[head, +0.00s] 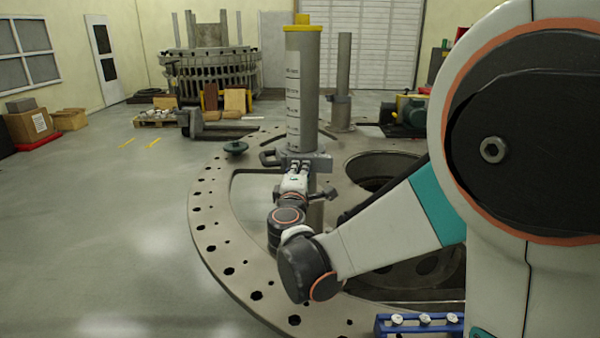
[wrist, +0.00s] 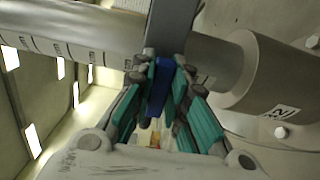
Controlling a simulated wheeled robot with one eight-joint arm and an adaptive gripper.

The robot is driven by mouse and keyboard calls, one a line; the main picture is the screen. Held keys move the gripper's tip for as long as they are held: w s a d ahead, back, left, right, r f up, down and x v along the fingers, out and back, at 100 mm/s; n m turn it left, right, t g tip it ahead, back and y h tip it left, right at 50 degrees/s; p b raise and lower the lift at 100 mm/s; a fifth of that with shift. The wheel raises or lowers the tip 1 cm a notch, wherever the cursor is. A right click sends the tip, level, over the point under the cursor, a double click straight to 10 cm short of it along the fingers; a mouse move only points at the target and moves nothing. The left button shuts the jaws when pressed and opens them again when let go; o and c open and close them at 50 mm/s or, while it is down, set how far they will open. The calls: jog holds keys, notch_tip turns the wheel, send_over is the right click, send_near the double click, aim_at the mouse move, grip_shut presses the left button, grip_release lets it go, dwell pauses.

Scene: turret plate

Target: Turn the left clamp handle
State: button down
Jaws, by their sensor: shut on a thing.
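My gripper (head: 297,168) is at the clamp around the foot of the tall grey post (head: 301,95) on the turret plate. In the wrist view, my gripper's teal-padded fingers (wrist: 161,75) are shut on the blue grip of the clamp handle (wrist: 159,88). A flat grey bar runs from this grip across the front of the post, which lies sideways in that view. In the head view the gripped handle is mostly hidden by my gripper, so its turn angle cannot be told. A dark grey looped part of the clamp (head: 270,158) sticks out left of my gripper.
The round plate (head: 208,238) has holes along its rim and large openings, one to the right of the post. A second, thinner post (head: 343,70) stands behind. A blue rack (head: 384,326) is at the front edge.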

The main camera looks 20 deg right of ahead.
jog(key=shift+f, duration=0.1)
dwell(0.5)
jog(key=c, duration=1.6)
grip_release()
jog(key=shift+s, duration=0.1)
jog(key=shift+o, duration=0.2)
jog(key=shift+r, duration=0.2)
